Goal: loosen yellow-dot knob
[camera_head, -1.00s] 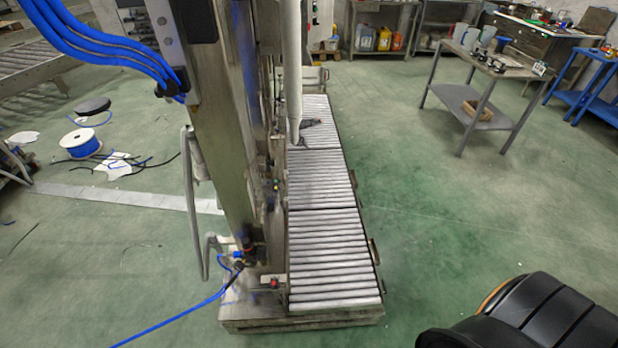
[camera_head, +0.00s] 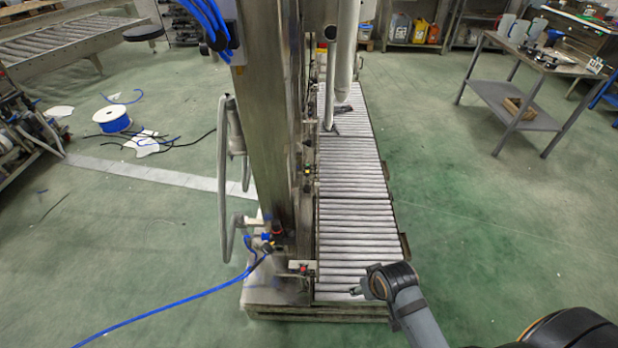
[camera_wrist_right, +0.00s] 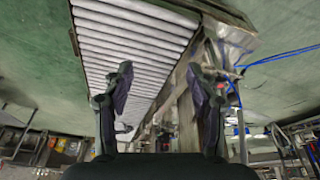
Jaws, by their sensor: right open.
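A small fitting with a yellow spot (camera_head: 307,170), likely the yellow-dot knob, sits on the side of the tall metal column, beside the roller conveyor. It is too small to make out its shape. A red-marked knob (camera_head: 303,268) sits lower on the frame, near the conveyor's front end. My right arm comes in from the lower right, its wrist over the conveyor's near right corner. My right gripper (camera_wrist_right: 168,95) is open and empty in the wrist view, its fingers apart with conveyor and frame beyond. I cannot pick out the yellow dot there. My left gripper is not in view.
The roller conveyor (camera_head: 355,220) runs away from me along the column (camera_head: 265,110). A blue hose (camera_head: 190,298) trails over the floor at left. A grey table (camera_head: 520,100) stands at the back right. The floor right of the conveyor is clear.

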